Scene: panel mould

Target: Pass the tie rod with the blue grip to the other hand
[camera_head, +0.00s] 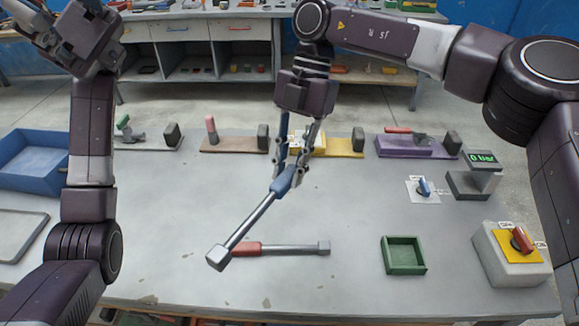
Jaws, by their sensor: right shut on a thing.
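The tie rod with the blue grip (251,223) is a steel rod with a square block at its lower left end. My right gripper (290,172) is shut on its blue grip and holds it tilted, with the block end toward the front left. A second rod with a red grip (290,248) lies on the table, its left end partly hidden behind the held rod. My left gripper (40,25) is raised at the top left, away from the rod, and partly cut off by the picture edge. Its fingers point up left and are hard to make out.
A green tray (404,256) and a grey box with a red switch (512,252) stand at the right. A blue bin (35,160) and a grey tray (22,232) are at the left. Several clamp stations line the back edge. The table's left middle is clear.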

